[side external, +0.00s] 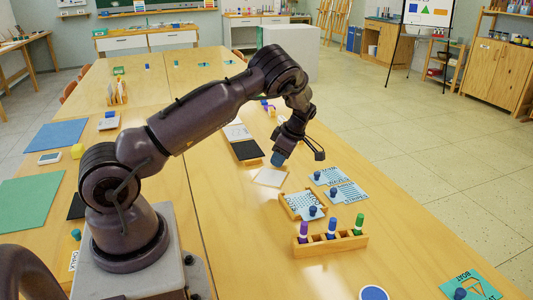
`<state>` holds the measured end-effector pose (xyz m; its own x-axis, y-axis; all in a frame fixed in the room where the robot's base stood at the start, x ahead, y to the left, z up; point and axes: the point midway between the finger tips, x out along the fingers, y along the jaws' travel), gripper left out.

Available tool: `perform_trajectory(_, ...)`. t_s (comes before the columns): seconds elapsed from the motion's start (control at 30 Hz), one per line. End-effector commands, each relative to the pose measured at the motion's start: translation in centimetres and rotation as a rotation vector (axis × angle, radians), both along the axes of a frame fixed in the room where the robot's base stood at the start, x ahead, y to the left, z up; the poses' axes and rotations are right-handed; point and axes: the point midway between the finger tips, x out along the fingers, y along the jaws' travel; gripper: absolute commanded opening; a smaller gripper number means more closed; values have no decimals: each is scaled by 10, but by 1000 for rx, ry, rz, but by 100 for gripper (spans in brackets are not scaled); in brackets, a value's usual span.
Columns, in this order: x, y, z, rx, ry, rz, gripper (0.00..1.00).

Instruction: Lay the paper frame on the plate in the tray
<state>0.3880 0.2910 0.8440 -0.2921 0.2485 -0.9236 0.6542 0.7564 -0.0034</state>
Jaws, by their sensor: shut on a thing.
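The paper frame (270,177) is a thin, pale square with a light border, held low over the table by my gripper (279,157). A blue knob shows at the fingertips, above the frame. My gripper is shut; the fingers are small and partly hidden. Whether the frame touches the table is hard to tell. The wooden tray (286,208) is to the right and nearer the camera. In it lies the plate (300,203), light blue with a dark pattern, with a blue knob near its front edge. The frame is apart from the tray.
Two light blue lettered plates with knobs (347,193) lie right of the tray. A wooden rack (335,243) with purple, blue and green markers stands in front of it. A black pad (245,151) and a white sheet (237,132) lie behind the frame. Bare table separates frame and tray.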

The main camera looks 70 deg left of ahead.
Motion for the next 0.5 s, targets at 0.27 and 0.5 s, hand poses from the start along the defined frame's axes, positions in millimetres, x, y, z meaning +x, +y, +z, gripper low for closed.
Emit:
perform_trajectory(0.27, 36, -34, 6, 0, -2, 514, 0)
perform_trajectory(0.5, 33, -47, 13, -1, 0, 713, 0)
